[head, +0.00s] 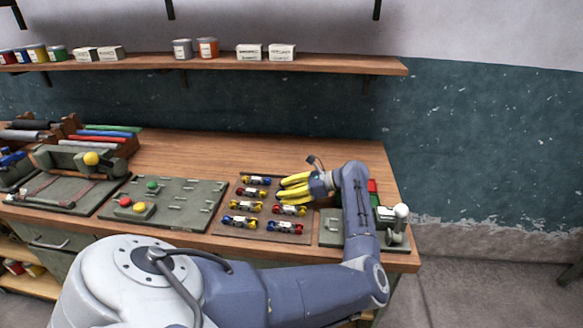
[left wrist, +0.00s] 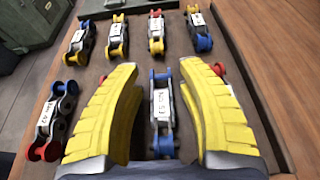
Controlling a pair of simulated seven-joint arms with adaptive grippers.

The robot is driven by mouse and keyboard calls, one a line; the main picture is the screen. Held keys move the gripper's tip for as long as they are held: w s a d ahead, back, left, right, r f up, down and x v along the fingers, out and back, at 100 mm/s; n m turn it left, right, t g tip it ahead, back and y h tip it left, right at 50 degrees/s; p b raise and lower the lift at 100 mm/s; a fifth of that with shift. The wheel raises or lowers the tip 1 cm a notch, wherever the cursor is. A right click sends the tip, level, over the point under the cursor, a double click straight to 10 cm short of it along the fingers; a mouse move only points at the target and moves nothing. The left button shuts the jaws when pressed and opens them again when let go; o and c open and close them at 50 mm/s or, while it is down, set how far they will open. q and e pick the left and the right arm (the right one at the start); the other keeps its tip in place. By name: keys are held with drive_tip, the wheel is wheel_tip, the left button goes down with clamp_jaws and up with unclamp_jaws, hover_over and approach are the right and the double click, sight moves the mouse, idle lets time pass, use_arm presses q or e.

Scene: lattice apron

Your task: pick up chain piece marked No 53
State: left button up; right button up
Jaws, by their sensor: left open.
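The chain piece marked No 53 (left wrist: 160,108) lies on the brown board, with blue ends and a white label that seems to read No 53. In the left wrist view it lies between the two yellow fingers of my left gripper (left wrist: 158,68), with gaps on both sides. In the head view my left gripper (head: 284,188) is over the right column of pieces and hides this piece. The gripper is open and holds nothing. My right gripper is out of view.
Several other labelled chain pieces (head: 285,227) lie close by on the brown board (head: 228,230); some are partly hidden by the fingers. A green pegged panel (head: 180,190) is left of the board. A green fixture (head: 332,236) stands to the right.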

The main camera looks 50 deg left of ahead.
use_arm(q)
drive_tip(key=shift+x, duration=0.95)
drive_tip(key=shift+o, duration=0.3)
drive_tip(key=shift+d, duration=0.1)
clamp_jaws()
